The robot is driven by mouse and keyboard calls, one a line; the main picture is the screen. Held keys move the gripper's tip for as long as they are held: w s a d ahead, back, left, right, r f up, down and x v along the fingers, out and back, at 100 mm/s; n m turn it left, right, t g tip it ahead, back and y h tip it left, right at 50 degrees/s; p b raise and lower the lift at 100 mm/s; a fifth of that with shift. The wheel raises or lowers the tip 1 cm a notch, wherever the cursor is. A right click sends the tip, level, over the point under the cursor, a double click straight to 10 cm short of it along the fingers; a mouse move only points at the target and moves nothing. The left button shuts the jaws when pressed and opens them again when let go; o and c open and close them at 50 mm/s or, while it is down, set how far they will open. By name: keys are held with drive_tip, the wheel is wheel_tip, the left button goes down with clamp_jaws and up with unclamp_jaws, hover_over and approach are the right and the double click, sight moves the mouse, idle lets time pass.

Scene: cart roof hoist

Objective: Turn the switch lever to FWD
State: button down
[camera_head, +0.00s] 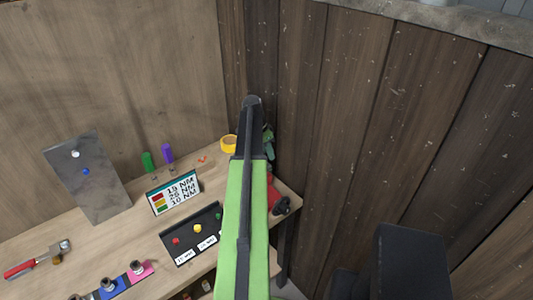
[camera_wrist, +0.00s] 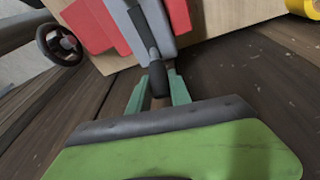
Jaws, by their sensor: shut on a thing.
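The switch lever (camera_wrist: 154,55) has a thin stem and a black knob, and stands on a grey and red unit (camera_wrist: 180,18) in the wrist view. My gripper (camera_wrist: 158,82) has its two green fingers on either side of the black knob, shut on it. In the head view my own arm covers most of the unit; a red part of it (camera_head: 273,188) shows to the right of the arm. I cannot read any FWD mark, and the lever's setting cannot be told.
A dark handwheel (camera_wrist: 59,44) is beside the unit. A yellow roll (camera_head: 229,144) lies near the back of the wooden bench (camera_head: 130,222). A labelled torque sign (camera_head: 174,193) and a black panel (camera_head: 192,233) are left of my arm. A plank wall (camera_head: 350,120) closes the right side.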

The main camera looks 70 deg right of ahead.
idle(0.3)
drive_tip(key=c, duration=1.2)
unclamp_jaws()
drive_tip(key=shift+o, duration=0.2)
drive_tip(key=p+v, duration=1.7)
drive_tip(key=shift+r, duration=0.25)
